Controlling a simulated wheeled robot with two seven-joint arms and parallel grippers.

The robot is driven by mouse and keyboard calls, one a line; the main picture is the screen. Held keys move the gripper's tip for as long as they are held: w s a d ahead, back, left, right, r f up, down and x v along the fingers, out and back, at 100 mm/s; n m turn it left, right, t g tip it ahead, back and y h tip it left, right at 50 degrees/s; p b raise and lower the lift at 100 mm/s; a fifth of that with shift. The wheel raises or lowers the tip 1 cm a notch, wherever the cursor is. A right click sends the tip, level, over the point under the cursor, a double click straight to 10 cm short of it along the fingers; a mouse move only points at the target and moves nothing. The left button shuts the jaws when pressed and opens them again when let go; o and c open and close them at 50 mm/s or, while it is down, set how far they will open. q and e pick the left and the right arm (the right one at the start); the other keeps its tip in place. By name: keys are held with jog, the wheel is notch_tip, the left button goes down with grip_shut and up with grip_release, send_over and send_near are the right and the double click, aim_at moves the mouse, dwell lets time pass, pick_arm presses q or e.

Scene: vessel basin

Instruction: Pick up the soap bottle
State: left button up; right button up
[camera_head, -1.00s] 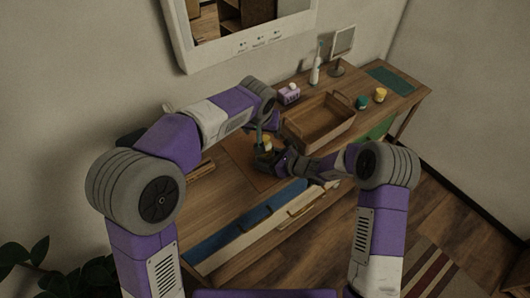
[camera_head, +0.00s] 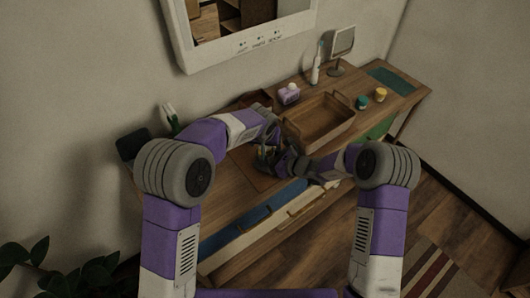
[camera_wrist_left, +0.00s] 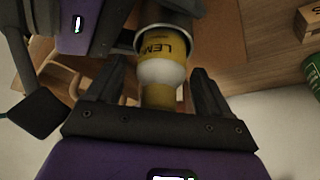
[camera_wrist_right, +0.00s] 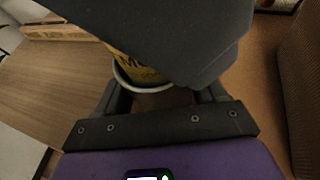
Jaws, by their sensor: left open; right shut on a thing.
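The soap bottle, yellow with dark lettering, a white shoulder and a yellow cap, shows in the left wrist view (camera_wrist_left: 165,72). Its body sits inside a pale-rimmed cup-like holder (camera_wrist_left: 140,42). In the right wrist view the yellow bottle (camera_wrist_right: 135,68) and the rim (camera_wrist_right: 128,82) show partly behind a dark gripper part. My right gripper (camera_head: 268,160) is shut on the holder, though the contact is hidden. My left gripper (camera_wrist_left: 158,72) is open, its fingers on either side of the bottle's cap, with gaps showing. The bottle is mostly hidden in the head view.
A wooden tray (camera_head: 346,119) stands right of the grippers on the wooden counter. Behind it are a purple-and-white box (camera_head: 289,96), a toothbrush (camera_head: 316,68) and a small mirror (camera_head: 341,45). Teal (camera_head: 362,103) and yellow (camera_head: 380,94) jars stand further right.

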pick_arm(q)
jog(key=shift+f, duration=0.1)
jog(key=shift+c, duration=0.3)
jog(key=c, duration=1.1)
notch_tip(320, 180, up, 10)
jog(key=shift+r, duration=0.1)
pick_arm(e)
jog(key=o, duration=1.2)
jog(key=shift+c, duration=0.2)
jog(key=v, duration=1.2)
